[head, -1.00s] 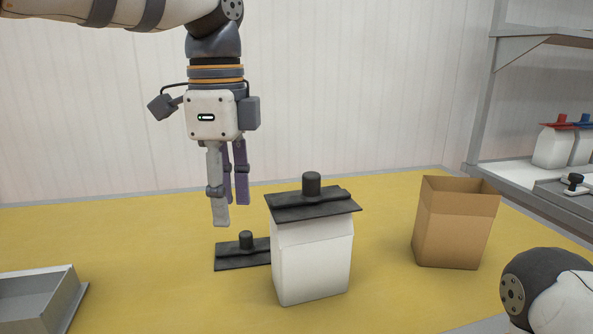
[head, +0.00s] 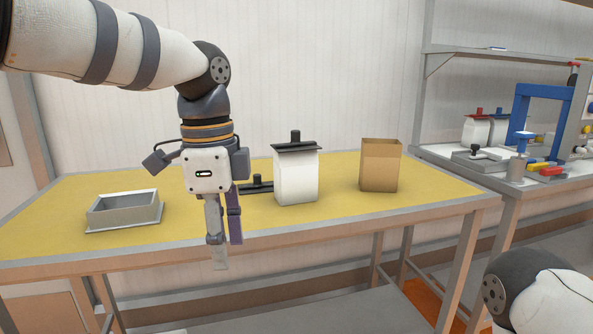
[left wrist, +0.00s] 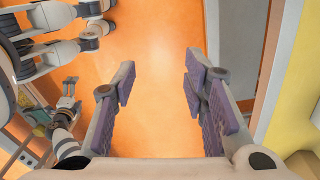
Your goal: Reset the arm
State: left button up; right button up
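My left gripper (head: 226,252) hangs pointing down in front of the table's front edge in the head view. In the left wrist view its two purple-padded fingers (left wrist: 165,105) are spread wide, with only orange floor between them. It is open and empty. Of my right arm, only a rounded link shows at the lower right of the head view. A small gripper (left wrist: 68,92) at the left of the left wrist view appears to be my right one; it is too small to tell its opening.
The yellow table (head: 70,200) holds a grey tray (head: 125,212), a white bag with a black knobbed top (head: 296,178), a flat black knobbed piece (head: 257,186) and an open brown box (head: 380,167). A shelf unit (head: 500,62) with white bags and a blue frame (head: 543,93) stands right.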

pick_arm(q)
notch_tip(320, 180, down, 13)
jog(key=w+d+n+g, duration=0.1)
jog(key=n, duration=0.1)
jog(key=s+f+n+g+h, duration=0.1)
jog(key=s+f+n, duration=0.3)
jog(key=f, duration=0.5)
jog(key=s+f+n+h, duration=0.1)
jog(key=s+f+n, duration=0.1)
jog(key=s+f, duration=0.6)
jog(key=s+a+f+n, duration=0.3)
jog(key=s+a, duration=0.1)
jog(key=s, duration=0.3)
jog(key=s+a+f+n+y, duration=0.1)
jog(key=s+a+f+n, duration=0.2)
jog(key=s, duration=0.5)
jog(key=s+a+f+n+y, duration=0.1)
jog(key=s+a+f+n, duration=0.2)
jog(key=s+a, duration=0.3)
jog(key=shift+s+f+n, duration=0.25)
jog(key=shift+s+n, duration=0.15)
jog(key=shift+s, duration=0.5)
pick_arm(e)
jog(key=shift+w+f, duration=0.1)
jog(key=shift+w, duration=0.8)
